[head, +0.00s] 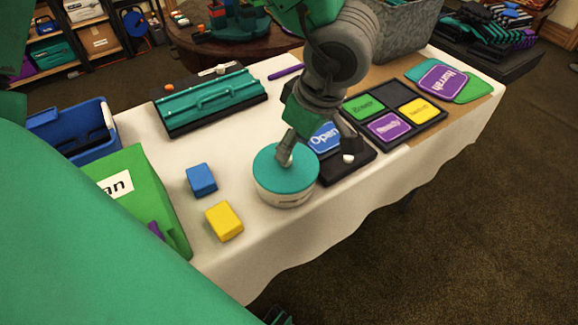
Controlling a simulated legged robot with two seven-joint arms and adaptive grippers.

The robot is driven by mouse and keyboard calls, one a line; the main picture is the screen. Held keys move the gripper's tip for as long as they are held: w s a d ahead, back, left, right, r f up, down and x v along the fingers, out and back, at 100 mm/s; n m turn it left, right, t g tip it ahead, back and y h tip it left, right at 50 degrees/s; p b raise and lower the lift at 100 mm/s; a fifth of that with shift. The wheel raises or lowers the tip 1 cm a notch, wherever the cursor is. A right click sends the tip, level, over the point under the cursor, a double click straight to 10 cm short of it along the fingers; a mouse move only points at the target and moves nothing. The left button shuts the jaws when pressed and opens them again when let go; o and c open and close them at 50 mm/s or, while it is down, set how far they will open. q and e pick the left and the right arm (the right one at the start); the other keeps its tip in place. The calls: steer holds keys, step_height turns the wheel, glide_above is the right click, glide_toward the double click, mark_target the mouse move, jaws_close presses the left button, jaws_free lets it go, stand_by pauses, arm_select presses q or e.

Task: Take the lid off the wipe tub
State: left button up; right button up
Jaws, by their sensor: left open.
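The wipe tub (285,197) is a round white tub standing upright near the front edge of the white-covered table. Its flat teal lid (274,172) is on top. My left gripper (316,156) points down over the tub's right side and is open. One finger overlaps the lid near its middle; I cannot tell whether it touches. The other finger is right of the tub, over a dark tray. Nothing shows between the fingers. My right gripper is not in view.
A blue block (201,180) and a yellow block (223,221) lie left of the tub. A green box (145,190) and blue bin (72,133) stand farther left. A teal case (212,97) lies behind. Word cards in a dark tray (402,121) lie right.

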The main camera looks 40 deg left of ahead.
mark_target(302, 169)
arm_select(q)
steer(key=shift+s+a+f, duration=0.1)
steer(key=shift+a+f, duration=0.15)
steer(key=shift+f, duration=0.25)
steer(key=b+x, duration=0.1)
steer(key=x, duration=0.1)
steer(key=b+x, duration=0.1)
steer(key=x, duration=0.1)
steer(key=shift+a+f+b, duration=0.25)
steer(key=shift+a+b, duration=0.05)
steer(key=shift+d+r, duration=0.1)
steer(key=shift+d, duration=0.05)
steer(key=shift+d, duration=0.1)
jaws_close()
